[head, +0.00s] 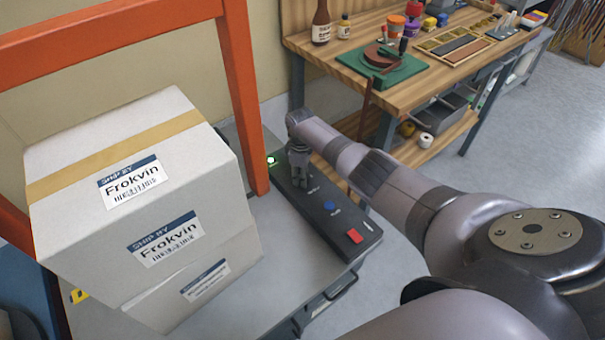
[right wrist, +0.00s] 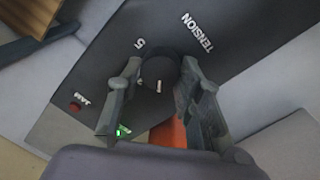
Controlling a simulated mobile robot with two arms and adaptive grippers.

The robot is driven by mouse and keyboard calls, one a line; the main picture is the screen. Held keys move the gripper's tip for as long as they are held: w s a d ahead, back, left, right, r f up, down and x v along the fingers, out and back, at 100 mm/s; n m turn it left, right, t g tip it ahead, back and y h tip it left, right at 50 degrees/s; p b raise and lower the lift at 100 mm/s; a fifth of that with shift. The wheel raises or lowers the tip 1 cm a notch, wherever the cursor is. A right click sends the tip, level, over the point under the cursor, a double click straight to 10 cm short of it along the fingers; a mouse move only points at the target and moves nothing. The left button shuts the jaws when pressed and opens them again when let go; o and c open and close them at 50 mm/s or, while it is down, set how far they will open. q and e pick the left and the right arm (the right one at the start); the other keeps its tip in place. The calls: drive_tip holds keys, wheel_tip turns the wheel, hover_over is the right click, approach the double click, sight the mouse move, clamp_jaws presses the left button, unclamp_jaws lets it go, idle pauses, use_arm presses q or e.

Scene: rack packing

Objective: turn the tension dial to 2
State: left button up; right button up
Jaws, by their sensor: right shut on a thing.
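The black tension dial (right wrist: 160,70) is a round knob on the dark control panel (right wrist: 108,48), with the printed word TENSION and a 5 beside it in the right wrist view. A short white mark on the knob faces the lower side of that picture. My right gripper (head: 301,182) points down at the panel. Its two fingers stand on either side of the knob, shut on it. In the head view the gripper hides the dial. The other scale numbers, including any 2, are hidden or not readable. My left gripper is not in view.
The panel also has a blue button (head: 330,206), a red button (head: 354,236), a lit green light (head: 271,160) and a red JAM light (right wrist: 75,107). Stacked boxes (head: 150,190) and an orange frame post (head: 243,100) stand left. A cluttered workbench (head: 345,60) is behind.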

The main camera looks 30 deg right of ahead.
drive_tip(key=o, duration=1.2)
drive_tip(key=shift+c, duration=0.2)
wheel_tip(320, 180, up, 12)
drive_tip(key=shift+s+a, duration=0.25)
drive_tip(key=shift+a, duration=0.05)
